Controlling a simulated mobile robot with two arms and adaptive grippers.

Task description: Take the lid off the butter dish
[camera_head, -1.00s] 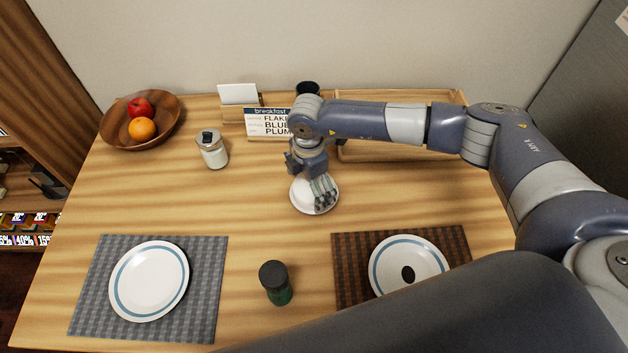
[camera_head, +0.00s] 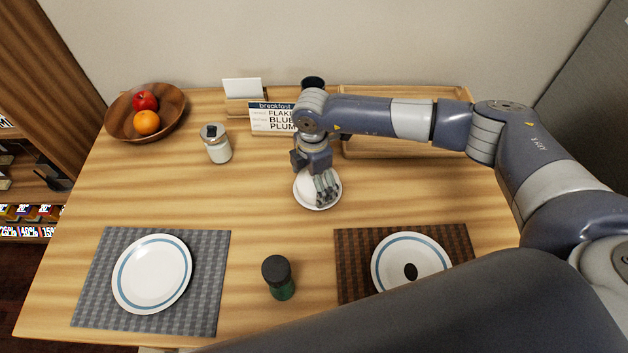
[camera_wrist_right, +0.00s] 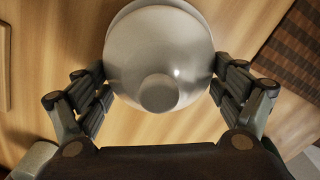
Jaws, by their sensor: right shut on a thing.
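The butter dish (camera_head: 312,207) is a round white dish near the middle of the table. Its pale, rounded lid (camera_wrist_right: 150,50) with a round knob fills the top centre of the right wrist view. My right gripper (camera_head: 327,187) is over the dish, pointing down. In the right wrist view its fingers (camera_wrist_right: 160,88) are on both sides of the lid, shut on it. The lid appears to be over the dish; I cannot tell whether they touch. The fingers partly hide the lid in the head view. My left gripper is not in view.
A glass jar (camera_head: 217,147) and a breakfast sign (camera_head: 272,120) stand behind to the left. A wooden tray (camera_head: 400,92) lies behind my right arm. A dark-capped jar (camera_head: 279,280) stands in front between two placemats with plates. Table left of the dish is clear.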

